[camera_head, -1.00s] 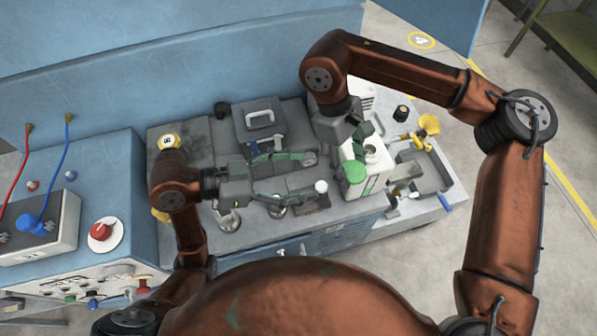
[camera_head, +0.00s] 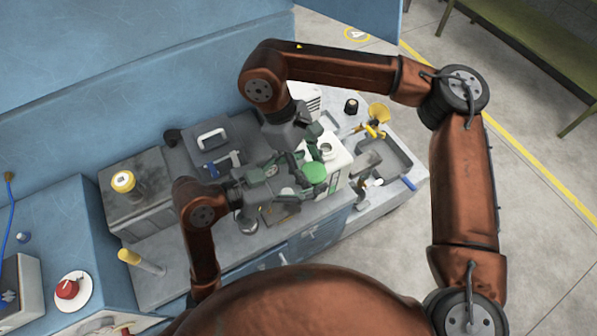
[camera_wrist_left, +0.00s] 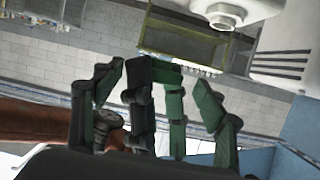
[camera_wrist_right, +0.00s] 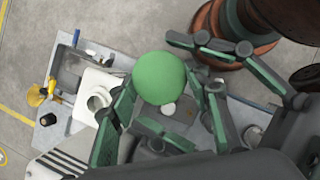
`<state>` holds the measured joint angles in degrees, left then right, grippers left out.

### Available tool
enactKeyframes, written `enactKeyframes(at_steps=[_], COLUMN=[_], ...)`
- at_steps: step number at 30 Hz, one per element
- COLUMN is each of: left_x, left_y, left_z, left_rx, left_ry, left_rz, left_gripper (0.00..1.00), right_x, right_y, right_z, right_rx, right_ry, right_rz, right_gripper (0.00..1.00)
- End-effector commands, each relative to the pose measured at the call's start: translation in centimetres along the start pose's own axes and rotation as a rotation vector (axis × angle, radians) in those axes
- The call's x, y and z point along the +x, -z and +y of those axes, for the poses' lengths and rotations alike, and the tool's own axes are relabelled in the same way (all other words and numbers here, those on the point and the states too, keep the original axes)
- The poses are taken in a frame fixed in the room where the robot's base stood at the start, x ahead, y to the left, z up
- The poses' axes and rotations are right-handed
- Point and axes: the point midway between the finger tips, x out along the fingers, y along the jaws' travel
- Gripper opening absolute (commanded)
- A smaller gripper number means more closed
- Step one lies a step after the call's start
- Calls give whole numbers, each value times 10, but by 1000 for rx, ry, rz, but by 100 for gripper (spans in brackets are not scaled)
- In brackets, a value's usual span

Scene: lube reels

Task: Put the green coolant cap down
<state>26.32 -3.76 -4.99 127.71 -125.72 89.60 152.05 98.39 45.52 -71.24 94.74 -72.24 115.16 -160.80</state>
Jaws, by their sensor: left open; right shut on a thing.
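The green coolant cap (camera_head: 314,172) is held by my right gripper (camera_head: 311,154), above the bench and in front of the white coolant jug (camera_head: 338,160). In the right wrist view the round cap (camera_wrist_right: 159,78) sits between the fingers of my right gripper (camera_wrist_right: 162,98). The jug's neck (camera_wrist_right: 98,98) is uncovered there, to the left of the cap. My left gripper (camera_head: 296,178) is open close to the left of the cap in the head view. Its fingers (camera_wrist_left: 160,90) show empty in the left wrist view.
A grey case with a white handle (camera_head: 211,139) stands behind my left gripper. A grey tray (camera_head: 384,158), yellow funnel (camera_head: 378,113) and black cup (camera_head: 351,106) are right of the jug. Some bare bench top shows at front left.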

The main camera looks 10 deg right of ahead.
Motion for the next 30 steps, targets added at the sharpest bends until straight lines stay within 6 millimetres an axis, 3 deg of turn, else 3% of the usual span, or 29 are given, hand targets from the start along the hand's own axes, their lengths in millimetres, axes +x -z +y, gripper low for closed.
enactKeyframes(at_steps=[6,26,27,30], left_x=[0,0,0,0], left_y=[0,0,0,0], left_z=[0,-3,-4,-4], left_rx=[0,-2,-2,-3], left_ry=[0,8,9,10], left_rz=[0,1,2,2], left_gripper=[65,20,18,19], right_x=[0,0,0,0], right_y=[0,-1,-1,-1], right_z=[0,-2,-2,-2], right_rx=[0,-4,-5,-6], right_ry=[0,3,3,3], right_rz=[0,-3,-4,-5], right_gripper=[18,18,45,52])
